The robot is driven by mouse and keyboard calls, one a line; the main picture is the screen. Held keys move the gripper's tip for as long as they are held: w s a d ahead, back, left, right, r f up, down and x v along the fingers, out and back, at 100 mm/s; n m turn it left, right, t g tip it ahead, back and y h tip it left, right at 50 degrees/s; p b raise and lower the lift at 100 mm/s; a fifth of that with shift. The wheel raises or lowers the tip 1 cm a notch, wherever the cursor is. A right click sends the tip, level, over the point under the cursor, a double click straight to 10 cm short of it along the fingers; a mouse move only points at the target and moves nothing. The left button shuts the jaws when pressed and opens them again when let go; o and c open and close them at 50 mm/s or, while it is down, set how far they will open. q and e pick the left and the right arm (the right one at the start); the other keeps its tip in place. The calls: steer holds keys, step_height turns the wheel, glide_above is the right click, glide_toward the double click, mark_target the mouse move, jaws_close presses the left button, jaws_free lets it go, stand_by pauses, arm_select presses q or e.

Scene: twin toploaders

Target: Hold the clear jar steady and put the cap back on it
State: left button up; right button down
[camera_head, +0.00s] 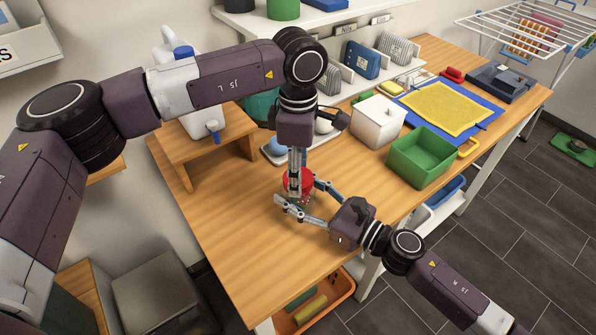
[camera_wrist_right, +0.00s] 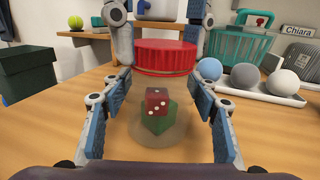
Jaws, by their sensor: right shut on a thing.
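The clear jar (camera_wrist_right: 160,128) stands on the wooden table with a red die (camera_wrist_right: 158,101) and a green die (camera_wrist_right: 157,120) showing through it. My right gripper (camera_head: 301,196) comes in low from the right and is shut on the jar, one finger on each side. The red cap (camera_wrist_right: 166,57) is at the top of the jar; it also shows in the head view (camera_head: 290,184). My left gripper (camera_head: 297,172) points down from above, its fingers on either side of the cap. Whether they press on it, and whether the cap sits fully on the rim, I cannot tell.
A tray (camera_wrist_right: 270,93) with several balls lies behind the jar. A white box (camera_head: 377,122) and a green bin (camera_head: 421,157) stand to the right. A wooden stand (camera_head: 212,148) with a white jug is at the back left. The table's front left is clear.

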arm_select(q)
steer(key=shift+m, duration=1)
steer(key=o, duration=1.4)
steer(key=shift+c, duration=0.2)
steer(key=shift+r, duration=0.1)
step_height(320, 180, up, 12)
arm_select(e)
steer(key=c, duration=0.7)
jaws_free()
